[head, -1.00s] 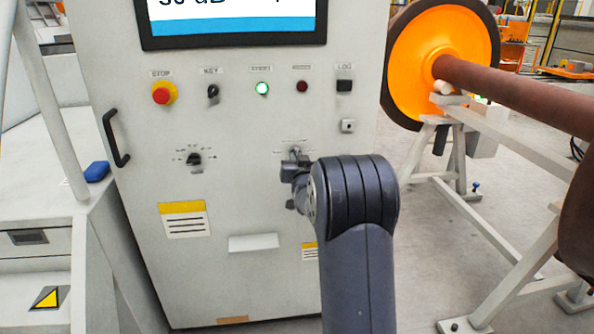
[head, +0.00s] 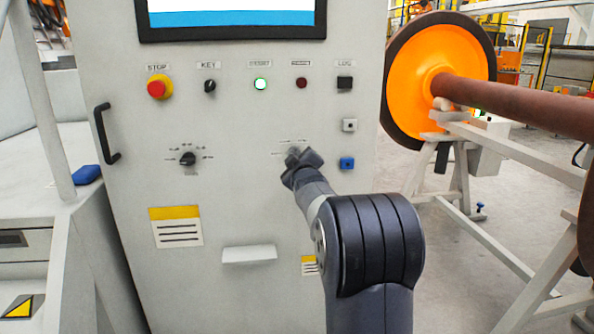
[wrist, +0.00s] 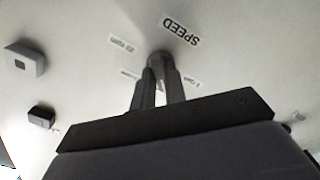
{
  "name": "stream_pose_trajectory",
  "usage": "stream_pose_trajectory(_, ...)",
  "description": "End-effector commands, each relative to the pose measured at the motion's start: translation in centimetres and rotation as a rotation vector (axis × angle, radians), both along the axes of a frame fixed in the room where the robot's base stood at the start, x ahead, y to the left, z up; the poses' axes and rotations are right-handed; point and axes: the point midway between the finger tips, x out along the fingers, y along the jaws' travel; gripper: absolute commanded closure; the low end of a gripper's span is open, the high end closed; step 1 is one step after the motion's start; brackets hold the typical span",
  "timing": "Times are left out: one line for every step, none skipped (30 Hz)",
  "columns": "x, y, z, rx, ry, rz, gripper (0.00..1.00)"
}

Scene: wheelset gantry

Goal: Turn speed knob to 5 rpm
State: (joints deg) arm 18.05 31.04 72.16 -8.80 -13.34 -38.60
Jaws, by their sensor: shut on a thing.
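The speed knob (wrist: 160,57) is a dark round knob on the pale cabinet front, beside the label "SPEED" (wrist: 180,29) in the wrist view. Small rpm labels sit around it; the text is too blurred to read fully. My gripper (wrist: 157,82) is shut on the knob, its two fingers on either side of it. In the head view my gripper (head: 299,160) is against the panel, right of centre, rolled at a slant, and hides the knob. The knob's pointer cannot be seen.
Left of it is another selector knob (head: 187,158). A blue button (head: 347,163) is close to the right. An orange wheel (head: 440,80) on a stand is further right.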

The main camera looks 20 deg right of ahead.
Motion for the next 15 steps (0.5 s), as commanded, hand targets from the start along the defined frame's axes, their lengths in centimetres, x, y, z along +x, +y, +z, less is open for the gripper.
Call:
stream_pose_trajectory(0.0, -0.01, -0.46, -0.045, 0.009, -0.001, 1.0)
stream_pose_trajectory(-0.01, -0.02, -0.48, -0.071, 0.017, 0.0, 1.0)
stream_pose_trajectory(-0.01, -0.02, -0.47, -0.107, 0.029, -0.001, 1.0)
stream_pose_trajectory(0.0, -0.02, -0.42, -0.137, 0.036, -0.001, 1.0)
stream_pose_trajectory(-0.01, -0.02, -0.4, -0.163, 0.043, -0.001, 1.0)
stream_pose_trajectory(-0.02, -0.03, -0.41, -0.199, 0.055, -0.001, 1.0)
stream_pose_trajectory(-0.02, -0.02, -0.38, -0.228, 0.062, 0.0, 1.0)
stream_pose_trajectory(-0.02, -0.02, -0.34, -0.255, 0.069, -0.001, 1.0)
stream_pose_trajectory(-0.02, -0.03, -0.3, -0.29, 0.08, 0.0, 1.0)
stream_pose_trajectory(-0.02, -0.04, -0.3, -0.318, 0.089, -0.001, 1.0)
stream_pose_trajectory(-0.02, -0.04, -0.27, -0.343, 0.096, -0.001, 1.0)
stream_pose_trajectory(-0.02, -0.03, -0.25, -0.379, 0.106, 0.0, 1.0)
stream_pose_trajectory(-0.01, -0.04, -0.23, -0.401, 0.113, -0.001, 1.0)
stream_pose_trajectory(-0.01, -0.04, -0.2, -0.427, 0.121, -0.001, 1.0)
stream_pose_trajectory(0.0, -0.05, -0.15, -0.458, 0.129, 0.0, 1.0)
